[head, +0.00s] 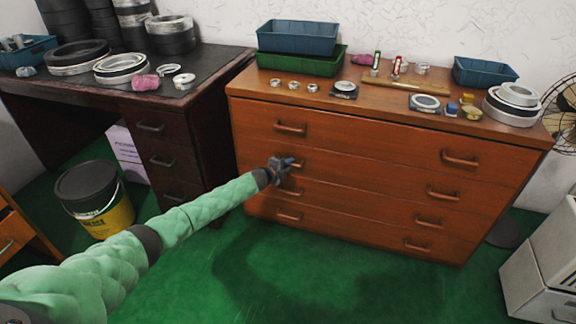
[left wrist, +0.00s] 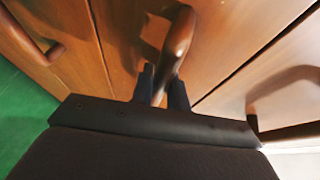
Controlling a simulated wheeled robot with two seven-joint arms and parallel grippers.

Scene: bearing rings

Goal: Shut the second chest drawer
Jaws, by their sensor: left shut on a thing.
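The wooden chest (head: 375,155) stands against the wall with four rows of drawers, each with two bar handles. The second drawer (head: 365,175) from the top looks flush, or nearly flush, with its neighbours; no clear gap shows. Its right handle (head: 443,193) is free. My left gripper (head: 286,165) is at its left handle, which it mostly covers in the head view. In the left wrist view, the fingers of my left gripper (left wrist: 162,88) are shut on this curved wooden handle (left wrist: 178,42). My right gripper is not in view.
The chest top holds blue bins (head: 297,37), a green tray (head: 300,65) and several rings. A dark desk (head: 215,75) with ring stacks stands at left, a bucket (head: 95,200) below it. The green floor (head: 330,275) before the chest is clear.

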